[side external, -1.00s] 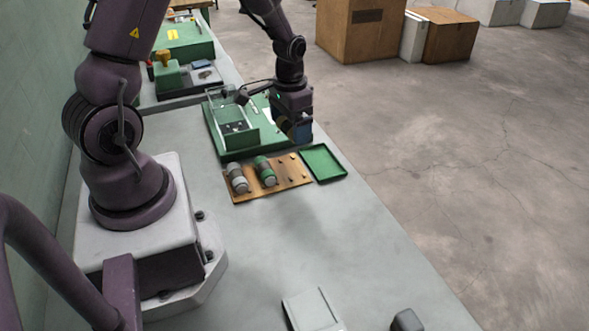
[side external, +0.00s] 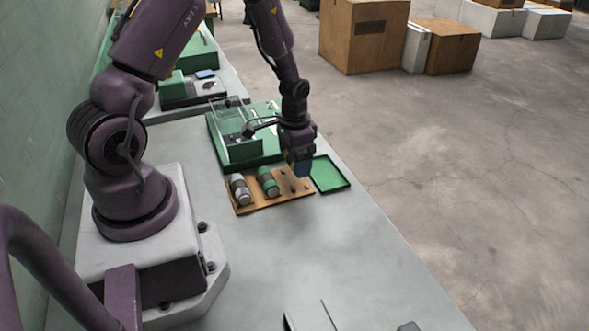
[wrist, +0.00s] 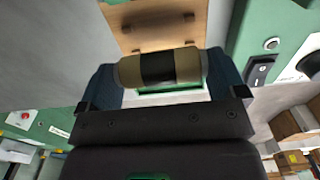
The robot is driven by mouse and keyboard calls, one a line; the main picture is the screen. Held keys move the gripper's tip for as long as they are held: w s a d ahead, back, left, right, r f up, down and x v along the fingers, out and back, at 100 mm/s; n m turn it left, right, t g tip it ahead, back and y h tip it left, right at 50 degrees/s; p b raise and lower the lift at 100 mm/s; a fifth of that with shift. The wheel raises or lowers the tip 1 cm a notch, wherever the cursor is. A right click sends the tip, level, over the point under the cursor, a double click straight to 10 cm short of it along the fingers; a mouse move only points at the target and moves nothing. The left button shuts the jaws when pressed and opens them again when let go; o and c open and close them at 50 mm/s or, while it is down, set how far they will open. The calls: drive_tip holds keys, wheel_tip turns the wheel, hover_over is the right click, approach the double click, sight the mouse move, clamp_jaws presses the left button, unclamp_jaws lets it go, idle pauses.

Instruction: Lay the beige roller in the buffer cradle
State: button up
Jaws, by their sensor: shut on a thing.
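The beige roller (wrist: 160,67), with a dark band around its middle, lies crosswise between the blue jaws of my gripper (wrist: 160,80) in the wrist view. My gripper is shut on its two ends. In the side view, my gripper (side external: 299,166) hangs over the right end of a brown board (side external: 247,208) with pegs, which looks like the buffer cradle. The board also shows beyond the roller in the wrist view (wrist: 155,22). A grey roller (side external: 241,190) and a green roller (side external: 268,182) lie on its left part. The roller is hidden in the side view.
A shallow green tray (side external: 330,174) lies just right of the board. A green machine with a clear guard (side external: 237,128) stands behind it. Bench space in front of the board is clear. Cardboard boxes (side external: 363,37) stand on the floor beyond the bench.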

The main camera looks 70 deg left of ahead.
drive_tip(key=shift+f, duration=1.85)
drive_tip(key=shift+f, duration=0.15)
drive_tip(key=o, duration=0.7)
